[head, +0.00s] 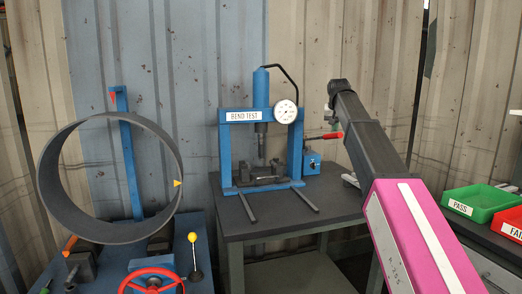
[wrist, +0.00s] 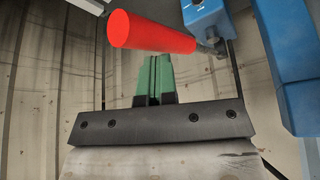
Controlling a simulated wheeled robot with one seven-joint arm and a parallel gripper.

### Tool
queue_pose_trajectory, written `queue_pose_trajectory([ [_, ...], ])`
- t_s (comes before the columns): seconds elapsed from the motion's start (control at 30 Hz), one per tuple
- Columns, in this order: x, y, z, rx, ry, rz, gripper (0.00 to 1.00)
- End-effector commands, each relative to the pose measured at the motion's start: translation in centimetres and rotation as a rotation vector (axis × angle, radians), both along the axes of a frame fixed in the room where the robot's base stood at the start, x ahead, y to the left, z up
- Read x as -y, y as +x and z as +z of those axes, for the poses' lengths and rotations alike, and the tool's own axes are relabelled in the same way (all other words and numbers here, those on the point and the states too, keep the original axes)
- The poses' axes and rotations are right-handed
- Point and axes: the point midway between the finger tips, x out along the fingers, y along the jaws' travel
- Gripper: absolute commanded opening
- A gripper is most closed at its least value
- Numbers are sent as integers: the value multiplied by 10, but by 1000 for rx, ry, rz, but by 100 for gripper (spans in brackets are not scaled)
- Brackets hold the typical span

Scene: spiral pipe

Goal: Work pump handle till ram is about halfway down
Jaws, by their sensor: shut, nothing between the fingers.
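The blue bend-test press (head: 226,150) stands on the bench. Its ram (head: 261,143) hangs in the middle of the frame, above the dark fixture (head: 262,181), with a gap that is hard to judge. The red pump handle (head: 330,135) sticks out roughly level to the right from the blue pump block (head: 312,162). In the wrist view the red handle (wrist: 150,32) lies across the top, just beyond the green fingers. My gripper (wrist: 154,62) is shut with nothing between its fingers. In the head view my gripper (head: 333,118) is close above the handle; contact cannot be told.
A round dial gauge (head: 286,111) sits on the press's right upright. Two dark rods (head: 248,207) project towards the bench's front. Green (head: 470,204) and red (head: 508,226) trays stand at right. A large grey ring (head: 48,190) and red wheel (head: 152,280) are at left.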

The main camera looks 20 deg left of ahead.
Motion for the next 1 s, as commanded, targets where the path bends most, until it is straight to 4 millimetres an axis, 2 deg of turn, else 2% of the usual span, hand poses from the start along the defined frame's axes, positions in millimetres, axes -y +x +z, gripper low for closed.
queue_pose_trajectory([
  [0.53, -5, 7, 55, -2, -1, 0, 0],
  [1.0, -5, 7, 60, -1, 0, 0, 0],
])
